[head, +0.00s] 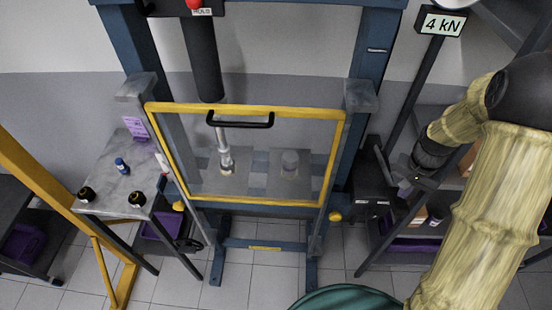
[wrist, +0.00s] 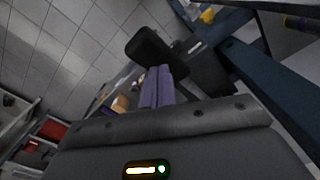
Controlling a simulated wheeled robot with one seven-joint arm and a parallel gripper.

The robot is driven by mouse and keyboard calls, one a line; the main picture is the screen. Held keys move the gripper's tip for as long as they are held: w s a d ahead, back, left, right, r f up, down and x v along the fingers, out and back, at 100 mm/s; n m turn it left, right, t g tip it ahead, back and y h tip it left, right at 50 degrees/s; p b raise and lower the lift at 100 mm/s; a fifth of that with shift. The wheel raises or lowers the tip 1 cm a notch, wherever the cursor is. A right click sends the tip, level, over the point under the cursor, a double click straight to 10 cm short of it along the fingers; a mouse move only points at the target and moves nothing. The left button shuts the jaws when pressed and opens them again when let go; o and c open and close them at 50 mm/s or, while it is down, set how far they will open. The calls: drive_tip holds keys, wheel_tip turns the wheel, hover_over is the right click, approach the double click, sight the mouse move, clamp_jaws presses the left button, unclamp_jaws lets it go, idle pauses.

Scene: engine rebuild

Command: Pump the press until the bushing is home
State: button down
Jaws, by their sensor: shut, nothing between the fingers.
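The press (head: 366,60) is a blue frame with a black ram (head: 205,65) hanging at upper left of its opening. A yellow-framed clear guard (head: 335,160) with a black handle is down across the front. Behind it a metal rod-like part (head: 224,150) stands under the ram; I cannot make out the bushing or its depth. A black pump unit (head: 368,205) is beside the right post. My gripper (head: 416,180) is right of it, small and dark in the head view. In the wrist view its purplish fingers (wrist: 156,88) are together and empty, close to a black padded end (wrist: 153,50), perhaps the pump lever.
A display (head: 443,24) on a post reads 4 kN. A grey side table (head: 115,180) at left holds a blue bottle and two dark round parts. Shelves with boxes and a purple bin stand at right. A green round object (head: 350,298) is at the bottom edge.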

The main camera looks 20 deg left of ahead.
sight(396, 204)
drive_tip(key=shift+f, duration=0.15)
drive_tip(key=shift+f+b, duration=2.6)
drive_tip(key=shift+f, duration=0.85)
wheel_tip(396, 204, up, 7)
drive_tip(key=p, duration=0.5)
drive_tip(key=shift+r, duration=0.15)
drive_tip(key=shift+r+p, duration=2.15)
drive_tip(key=shift+r, duration=0.3)
drive_tip(key=shift+f, duration=0.1)
